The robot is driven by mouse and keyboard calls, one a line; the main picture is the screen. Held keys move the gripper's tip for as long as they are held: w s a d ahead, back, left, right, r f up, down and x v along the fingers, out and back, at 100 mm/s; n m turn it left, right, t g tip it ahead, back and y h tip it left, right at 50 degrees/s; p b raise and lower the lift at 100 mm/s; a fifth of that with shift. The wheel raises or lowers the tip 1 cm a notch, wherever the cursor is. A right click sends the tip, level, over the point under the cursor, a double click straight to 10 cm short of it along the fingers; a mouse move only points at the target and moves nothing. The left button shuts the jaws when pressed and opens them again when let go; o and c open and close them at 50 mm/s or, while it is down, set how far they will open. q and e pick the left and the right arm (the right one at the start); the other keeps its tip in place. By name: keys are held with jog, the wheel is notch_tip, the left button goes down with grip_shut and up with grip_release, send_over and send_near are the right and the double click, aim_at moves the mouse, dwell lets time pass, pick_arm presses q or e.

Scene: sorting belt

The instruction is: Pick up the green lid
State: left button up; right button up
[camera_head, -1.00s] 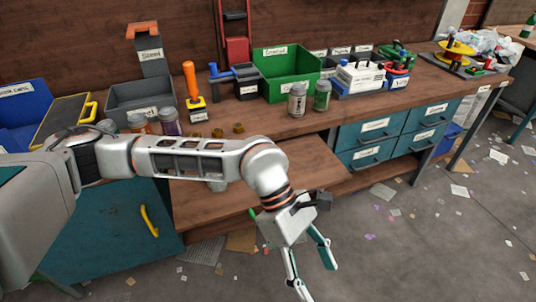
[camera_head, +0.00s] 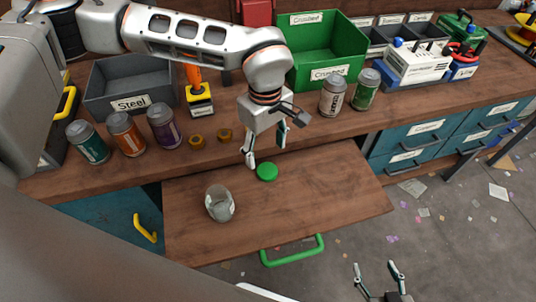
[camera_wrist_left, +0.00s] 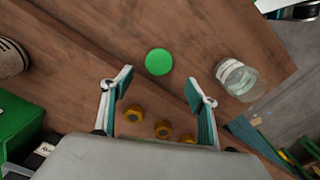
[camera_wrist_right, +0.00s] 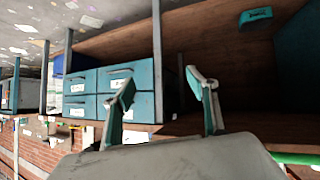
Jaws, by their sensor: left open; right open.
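The green lid (camera_head: 267,172) is a small round disc lying flat on the wooden pull-out board (camera_head: 330,205). In the left wrist view the lid (camera_wrist_left: 159,62) shows ahead of my fingertips, between their lines. My left gripper (camera_head: 268,152) is open and empty, just above and behind the lid, apart from it. It also shows in the left wrist view (camera_wrist_left: 160,88). My right gripper (camera_head: 378,270) is open and empty, low in front of the board at the bottom right; its fingers show in the right wrist view (camera_wrist_right: 162,88). A clear glass jar (camera_head: 219,203) stands left of the lid.
Several cans stand along the bench, including a purple one (camera_head: 165,126) and a white one (camera_head: 333,97). Brass nuts (camera_head: 224,135) lie behind the board. A grey Steel bin (camera_head: 130,88) and a green Crushed bin (camera_head: 325,55) stand behind. The board's right side is clear.

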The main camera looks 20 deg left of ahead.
aim_at(266, 168)
pick_arm(q)
jog(key=shift+f, duration=0.35)
notch_tip(266, 168, down, 2)
jog(key=shift+s+f, duration=0.1)
jog(key=shift+s, duration=0.05)
jog(key=shift+f, duration=0.25)
jog(key=f, duration=0.3)
jog(key=shift+w+a+f+b, duration=0.15)
jog(key=shift+w+f+b, duration=0.15)
jog(key=shift+b, duration=0.1)
jog(key=shift+f, duration=0.35)
jog(key=shift+w, duration=0.1)
jog(key=c, duration=0.7)
jog(key=shift+c, duration=0.4)
jog(key=shift+r, duration=0.15)
pick_arm(e)
jog(key=shift+s+d+f, duration=0.15)
jog(key=shift+s+f, duration=0.25)
jog(key=shift+f, duration=0.2)
